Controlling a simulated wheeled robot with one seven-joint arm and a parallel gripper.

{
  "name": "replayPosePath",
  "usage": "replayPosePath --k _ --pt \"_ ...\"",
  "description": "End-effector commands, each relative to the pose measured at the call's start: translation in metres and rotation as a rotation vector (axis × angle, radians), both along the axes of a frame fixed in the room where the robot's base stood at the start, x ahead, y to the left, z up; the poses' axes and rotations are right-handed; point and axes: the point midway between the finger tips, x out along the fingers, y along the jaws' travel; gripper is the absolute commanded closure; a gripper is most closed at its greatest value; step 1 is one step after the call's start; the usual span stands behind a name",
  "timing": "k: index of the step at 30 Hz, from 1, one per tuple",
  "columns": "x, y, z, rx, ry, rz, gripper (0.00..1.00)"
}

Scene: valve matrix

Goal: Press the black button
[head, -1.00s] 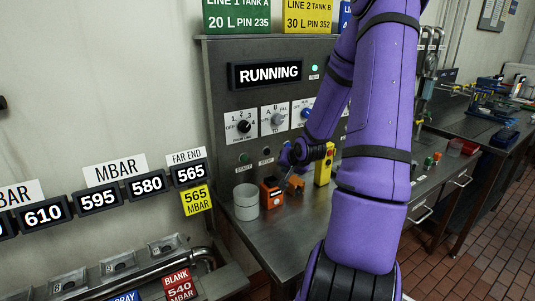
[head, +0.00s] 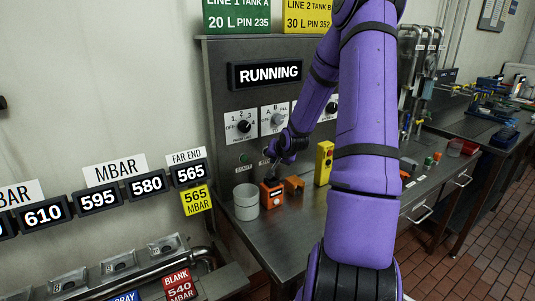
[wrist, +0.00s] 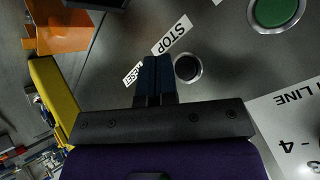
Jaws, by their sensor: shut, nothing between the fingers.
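The black button (wrist: 187,68) sits in a silver ring on the grey panel in the wrist view. A STOP label (wrist: 172,35) is close to it. The fingers of my gripper (wrist: 156,62) are shut and empty. They appear just left of the button in the wrist view, over the panel between the STOP and RESET labels. I cannot tell whether they touch the panel. In the head view my gripper (head: 268,157) is at the lower part of the panel and hides the black button. The green button (wrist: 275,12) is at the upper right of the wrist view.
A white canister (head: 246,202), an orange box (head: 272,195) and an orange bracket (head: 294,187) stand on the bench below. A yellow box (head: 324,163) stands to their right. Selector knobs (head: 243,126) sit above on the panel, under the RUNNING display (head: 265,73).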

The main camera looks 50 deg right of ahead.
Motion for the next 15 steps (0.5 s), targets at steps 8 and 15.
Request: replayPosePath --k 8,15 --pt "0.015 -0.003 0.000 0.000 0.000 0.000 1.00" --pt "0.016 -0.004 0.000 0.000 0.000 0.000 1.00"
